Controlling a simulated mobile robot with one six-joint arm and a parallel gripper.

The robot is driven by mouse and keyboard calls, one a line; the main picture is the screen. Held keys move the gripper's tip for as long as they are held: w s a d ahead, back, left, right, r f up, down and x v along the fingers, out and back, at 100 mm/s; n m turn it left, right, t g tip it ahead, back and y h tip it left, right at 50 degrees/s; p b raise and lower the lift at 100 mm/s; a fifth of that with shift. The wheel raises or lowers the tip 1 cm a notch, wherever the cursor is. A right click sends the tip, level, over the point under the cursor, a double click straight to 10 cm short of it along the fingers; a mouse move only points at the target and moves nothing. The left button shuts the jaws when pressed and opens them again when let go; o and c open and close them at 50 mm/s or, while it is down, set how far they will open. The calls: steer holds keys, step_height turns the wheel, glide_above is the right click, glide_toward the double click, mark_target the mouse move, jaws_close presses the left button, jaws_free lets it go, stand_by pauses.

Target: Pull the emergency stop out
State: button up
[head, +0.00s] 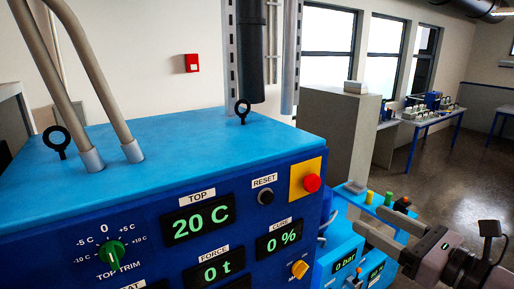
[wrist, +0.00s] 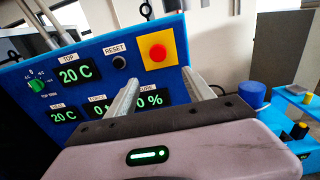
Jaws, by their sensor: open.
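The emergency stop is a red round button (head: 312,183) on a yellow square plate (head: 296,181), at the upper right of the blue machine's front panel (head: 150,262). In the wrist view the red button (wrist: 158,52) shows whole, just beyond and between my fingertips. I cannot tell whether the button is in or out. My gripper (head: 369,219) is open and empty, to the right of the button and a little lower in the head view. Its two pale fingers also show in the wrist view (wrist: 161,76), pointing toward the panel and apart from the button.
A black RESET button (head: 266,197) sits left of the yellow plate. Displays, a green knob (head: 111,252) and an orange knob (head: 299,269) share the panel. A lower blue unit (head: 345,262) with yellow and green cylinders stands to the right. Open floor lies at the far right.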

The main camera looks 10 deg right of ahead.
steer(key=p, duration=0.3)
glide_toward(315, 183)
steer(key=x, duration=0.8)
steer(key=shift+w+a+f, duration=0.1)
steer(key=shift+w+a, duration=0.05)
steer(key=shift+w, duration=0.5)
steer(key=shift+s, duration=0.15)
steer(key=shift+c, duration=0.4)
jaws_close()
